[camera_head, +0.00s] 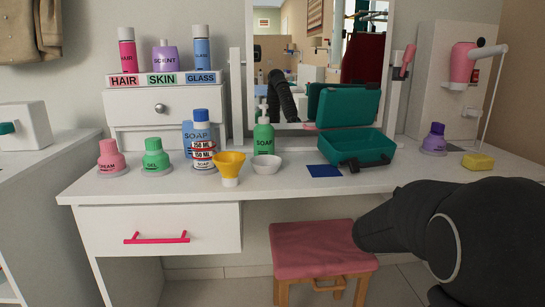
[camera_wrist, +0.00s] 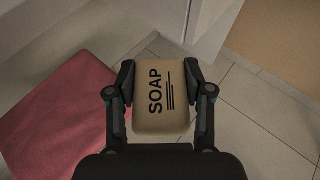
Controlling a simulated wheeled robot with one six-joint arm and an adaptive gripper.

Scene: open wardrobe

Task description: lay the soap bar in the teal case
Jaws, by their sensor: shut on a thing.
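The soap bar (camera_wrist: 160,112) is a beige block with dark "SOAP" lettering. In the wrist view it sits between the two fingers of my gripper (camera_wrist: 158,68), which is shut on it, above the floor beside the pink stool seat. The head view does not show the soap bar or the fingers; only my dark arm appears at lower right. The teal case (camera_head: 353,147) stands open on the table in the head view, in front of the mirror. Its lid (camera_head: 348,104) is raised at the back. A dark latch shows at its front. The case's floor is partly hidden by its front wall.
A blue square (camera_head: 323,170), white bowl (camera_head: 266,168) and yellow funnel (camera_head: 229,166) lie left of the case. A green soap bottle (camera_head: 264,137) stands behind the bowl. A purple bottle (camera_head: 434,140) and yellow block (camera_head: 478,162) are right. The pink stool (camera_head: 312,246) is below the table.

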